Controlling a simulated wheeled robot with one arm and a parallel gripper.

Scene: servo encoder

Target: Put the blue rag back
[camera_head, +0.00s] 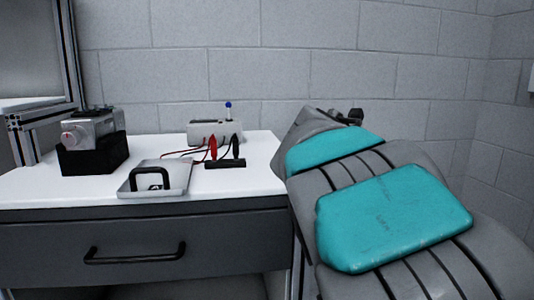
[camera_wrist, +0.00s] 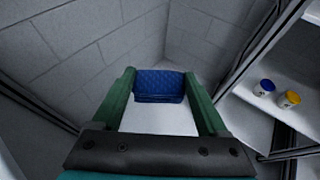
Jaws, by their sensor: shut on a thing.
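The blue rag (camera_wrist: 159,84) has a quilted surface and shows in the wrist view. It is between the tips of the two green fingers of my gripper (camera_wrist: 160,78), which is shut on it. A white surface shows between the fingers, in front of the rag; I cannot tell whether the rag touches it. In the head view neither the rag nor my gripper shows; my grey and teal arm fills the right side.
The white worktop (camera_head: 45,187) holds a black box with a metal device (camera_head: 93,145), a metal tray (camera_head: 172,178) and a box with cables (camera_head: 212,131). In the wrist view, a blue-lidded jar (camera_wrist: 264,87) and a yellow-lidded jar (camera_wrist: 289,99) stand on a shelf at right.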

